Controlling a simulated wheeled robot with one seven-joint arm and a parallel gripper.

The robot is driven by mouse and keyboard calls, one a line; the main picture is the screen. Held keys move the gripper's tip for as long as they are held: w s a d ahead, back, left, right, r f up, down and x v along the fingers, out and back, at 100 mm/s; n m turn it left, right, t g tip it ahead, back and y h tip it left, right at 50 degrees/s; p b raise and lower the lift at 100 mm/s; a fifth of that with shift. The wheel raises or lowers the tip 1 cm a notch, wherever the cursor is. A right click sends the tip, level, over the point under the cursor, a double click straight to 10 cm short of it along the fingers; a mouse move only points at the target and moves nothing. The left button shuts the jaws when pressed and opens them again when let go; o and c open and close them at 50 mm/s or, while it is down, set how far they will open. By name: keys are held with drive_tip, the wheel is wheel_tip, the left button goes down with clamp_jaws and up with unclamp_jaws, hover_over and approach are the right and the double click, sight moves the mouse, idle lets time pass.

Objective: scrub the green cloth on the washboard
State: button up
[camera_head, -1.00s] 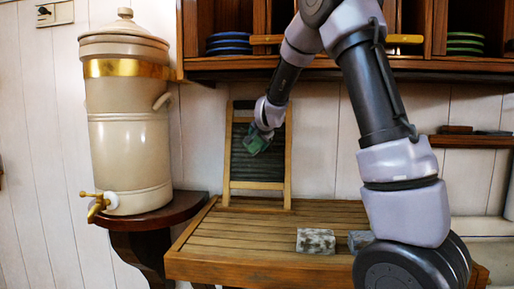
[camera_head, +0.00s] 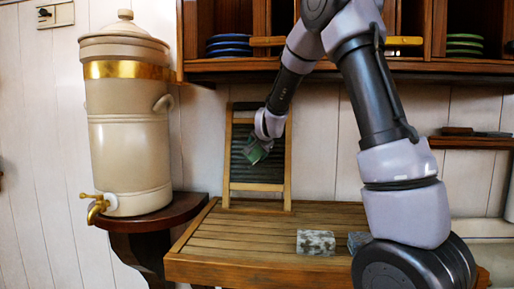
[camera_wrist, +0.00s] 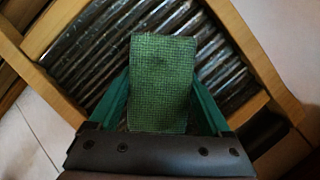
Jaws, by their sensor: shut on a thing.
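The washboard (camera_head: 257,187) stands upright against the white wall at the back of the slatted wooden counter. It has a light wooden frame and a dark ribbed panel. My gripper (camera_head: 256,152) is in front of the panel. In the wrist view my gripper (camera_wrist: 160,118) has green fingers shut on the green cloth (camera_wrist: 162,75), a flat textured piece between them. The cloth lies over the dark ribs of the washboard (camera_wrist: 110,60). Whether it presses on them is hard to tell. In the head view the cloth (camera_head: 257,155) is small and partly hidden by the gripper.
A mottled grey-white block (camera_head: 316,242) and a grey block (camera_head: 359,241) lie on the slatted counter (camera_head: 235,245). A cream water urn (camera_head: 130,150) with a brass tap stands on a corner shelf at left. A cupboard with blue plates (camera_head: 229,45) hangs above. The counter's left part is clear.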

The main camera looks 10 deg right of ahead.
sight(257, 156)
drive_tip(key=shift+s+a+f, duration=0.1)
drive_tip(key=shift+s+f, duration=0.2)
drive_tip(key=shift+f, duration=0.85)
drive_tip(key=shift+s+a+f, duration=0.1)
drive_tip(key=shift+s+f, duration=0.2)
drive_tip(key=shift+f, duration=0.8)
drive_tip(key=shift+s+a+f, duration=0.1)
drive_tip(key=shift+s+f, duration=0.2)
drive_tip(key=shift+f, duration=0.85)
drive_tip(key=shift+w+d+r, duration=0.1)
drive_tip(key=shift+w+r, duration=0.15)
drive_tip(key=shift+r, duration=0.7)
drive_tip(key=shift+w+r, duration=0.2)
drive_tip(key=shift+r, duration=0.75)
drive_tip(key=shift+w+d+r, duration=0.1)
drive_tip(key=shift+w+r, duration=0.25)
drive_tip(key=shift+r, duration=0.85)
drive_tip(key=shift+w+d+r, duration=0.15)
drive_tip(key=shift+w+r, duration=0.15)
drive_tip(key=shift+r, duration=0.9)
drive_tip(key=shift+w+d+r, duration=0.1)
drive_tip(key=shift+w+r, duration=0.25)
drive_tip(key=shift+r, duration=0.85)
drive_tip(key=shift+s+a, duration=0.1)
